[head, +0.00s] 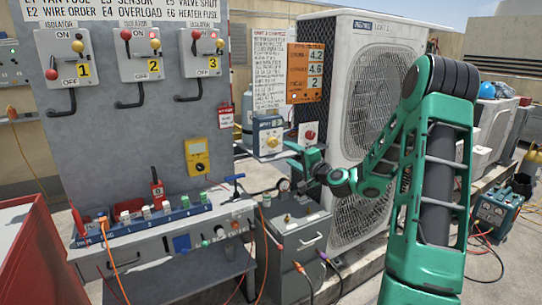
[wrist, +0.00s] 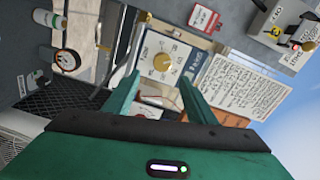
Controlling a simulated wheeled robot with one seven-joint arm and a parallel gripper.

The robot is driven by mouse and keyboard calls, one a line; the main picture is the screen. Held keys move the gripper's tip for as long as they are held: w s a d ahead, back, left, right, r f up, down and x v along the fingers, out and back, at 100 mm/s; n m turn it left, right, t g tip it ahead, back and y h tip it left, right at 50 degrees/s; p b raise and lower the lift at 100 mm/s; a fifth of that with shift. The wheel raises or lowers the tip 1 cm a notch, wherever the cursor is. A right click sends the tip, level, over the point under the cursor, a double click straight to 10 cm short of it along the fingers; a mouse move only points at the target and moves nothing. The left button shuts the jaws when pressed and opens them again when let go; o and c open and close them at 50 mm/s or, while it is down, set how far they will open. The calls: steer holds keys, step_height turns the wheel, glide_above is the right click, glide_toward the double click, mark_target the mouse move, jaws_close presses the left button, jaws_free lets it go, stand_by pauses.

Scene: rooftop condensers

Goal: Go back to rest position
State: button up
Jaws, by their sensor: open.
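My gripper (head: 302,158) is open and empty in the head view, raised in front of the condenser unit. Its two green fingers (wrist: 158,100) stand apart in the wrist view. A grey box with a yellow dial (head: 270,140) is just behind and left of the fingers in the head view. The same dial (wrist: 162,62) shows between and beyond the fingertips in the wrist view, and I see nothing held. My green arm reaches in from the right of the head view.
The white condenser (head: 345,45) stands close behind my arm. Three isolator switches (head: 140,50) are on the grey panel at left. A bench (head: 170,240) with a row of terminals and a grey box (head: 300,235) with cables stand below. A red cabinet (head: 25,250) is at lower left.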

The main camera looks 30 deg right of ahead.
steer(key=s+a+f+n+g+y, duration=0.2)
steer(key=s+a+f+n+g, duration=0.55)
steer(key=s+a, duration=0.3)
steer(key=s+r+n+g+h, duration=0.1)
steer(key=s+g, duration=0.9)
steer(key=s, duration=2.7)
steer(key=shift+s+a+r+h, duration=0.15)
steer(key=shift+s+r+h, duration=0.2)
steer(key=shift+r+h, duration=0.3)
steer(key=shift+f+g, duration=0.1)
steer(key=shift+g, duration=0.15)
